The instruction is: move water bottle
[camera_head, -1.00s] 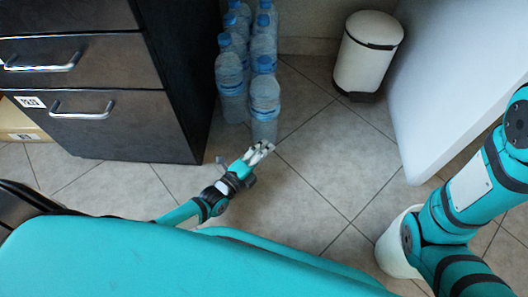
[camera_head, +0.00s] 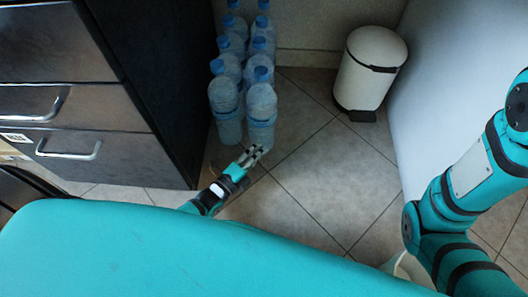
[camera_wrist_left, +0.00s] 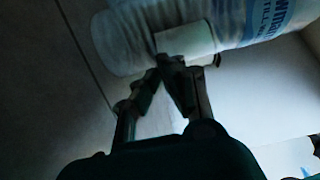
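Several clear water bottles with blue caps stand upright in two rows on the floor beside the dark cabinet. The front right bottle (camera_head: 261,117) is nearest my left gripper (camera_head: 254,153). The gripper is at the near side of this bottle's base, low to the floor. In the left wrist view, a bottle (camera_wrist_left: 125,35) with a blue printed label lies across the top, just beyond the fingertips (camera_wrist_left: 162,68). The fingertips are together with nothing seen between them. Whether they touch the bottle I cannot tell. My right gripper is out of view.
The dark drawer cabinet (camera_head: 100,118) stands left of the bottles, with metal handles facing out. A white pedal bin (camera_head: 368,75) stands at the back right. A white panel (camera_head: 440,80) rises at the right. Tiled floor (camera_head: 320,160) is open between bottles and panel.

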